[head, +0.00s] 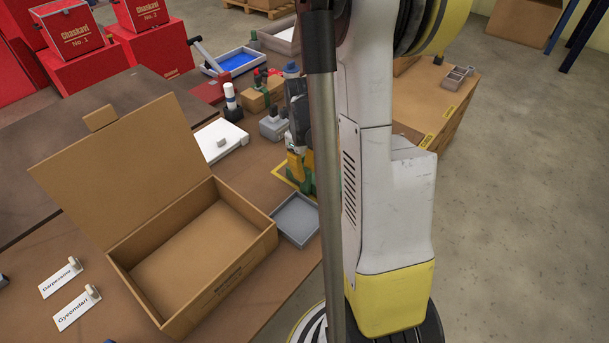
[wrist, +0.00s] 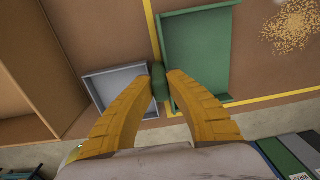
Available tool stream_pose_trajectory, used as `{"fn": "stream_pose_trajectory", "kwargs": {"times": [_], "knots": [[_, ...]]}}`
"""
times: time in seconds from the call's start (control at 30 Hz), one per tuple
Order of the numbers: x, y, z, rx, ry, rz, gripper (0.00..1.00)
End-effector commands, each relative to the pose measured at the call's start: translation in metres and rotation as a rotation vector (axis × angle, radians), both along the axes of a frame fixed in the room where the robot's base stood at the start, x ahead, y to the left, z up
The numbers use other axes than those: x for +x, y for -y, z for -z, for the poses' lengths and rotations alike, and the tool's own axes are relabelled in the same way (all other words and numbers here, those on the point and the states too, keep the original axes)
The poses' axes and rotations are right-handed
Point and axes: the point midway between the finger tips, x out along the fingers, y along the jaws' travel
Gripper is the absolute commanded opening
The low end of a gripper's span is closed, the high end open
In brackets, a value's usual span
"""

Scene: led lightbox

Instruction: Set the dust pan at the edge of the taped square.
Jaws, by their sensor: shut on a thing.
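The green dust pan (wrist: 196,48) shows in the wrist view, with its handle toward the lower left. My gripper (wrist: 162,80) is shut on the handle, one yellow finger on each side. The yellow taped square (wrist: 270,101) shows as one line beside the pan's left side and another below it. The pan overlaps the square's corner area; I cannot tell whether it touches the table. In the head view, my gripper (head: 299,170) is low over the table by the tape corner (head: 281,178), and my arm hides most of the square.
A grey tray (head: 298,220) sits just left of the handle in the wrist view. An open cardboard box (head: 250,257) stands beside it. A pile of tan grains (wrist: 291,26) lies inside the square. A white board (head: 219,141) and several small items stand behind.

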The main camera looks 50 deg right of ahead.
Motion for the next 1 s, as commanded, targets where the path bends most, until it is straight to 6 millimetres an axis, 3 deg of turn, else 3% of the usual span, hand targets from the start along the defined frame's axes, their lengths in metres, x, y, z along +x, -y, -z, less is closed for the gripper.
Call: {"fn": "stream_pose_trajectory", "kwargs": {"times": [0.37,0.4,0.43,0.47,0.8,1.0], "knots": [[0.0,0.0,0.009,0.0,0.0,0.0,0.0],[0.0,0.0,0.009,0.0,0.0,0.0,0.23],[0.0,0.0,0.008,0.0,0.0,0.0,0.32],[0.0,0.0,0.008,0.0,0.0,0.0,0.35],[0.0,0.0,0.005,0.0,0.0,0.0,0.35],[0.0,-0.001,-0.028,0.0,0.0,0.0,0.35]]}}
